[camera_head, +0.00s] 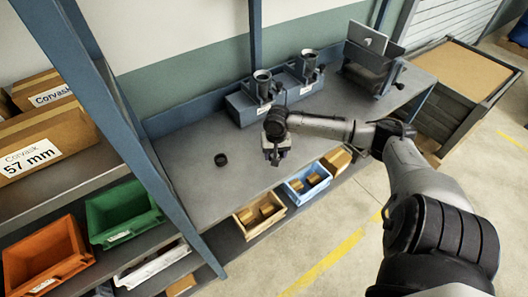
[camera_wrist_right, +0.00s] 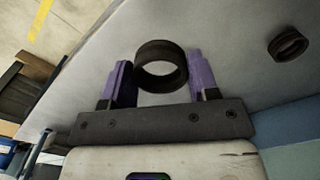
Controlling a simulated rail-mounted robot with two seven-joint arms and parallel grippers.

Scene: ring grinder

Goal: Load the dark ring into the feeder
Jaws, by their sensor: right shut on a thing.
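My right gripper (camera_head: 275,157) is over the grey workbench near its front edge. In the right wrist view my right gripper (camera_wrist_right: 160,64) has its purple fingers shut on a dark ring (camera_wrist_right: 160,49), one finger on each side. The held ring is hard to make out in the head view. A second dark ring (camera_head: 220,159) lies on the bench to the left of the gripper; it also shows in the right wrist view (camera_wrist_right: 285,41). Two blue machines (camera_head: 243,107) with dark cups (camera_head: 262,84) on top stand at the back of the bench. My left gripper is not in view.
The workbench (camera_head: 190,150) is clear around the loose ring. A grey device (camera_head: 370,70) stands at its right end. Below the front edge are a wooden bin (camera_head: 245,217) and a blue bin (camera_head: 296,195) with brass-coloured parts. A blue post (camera_head: 150,150) and shelving are at left.

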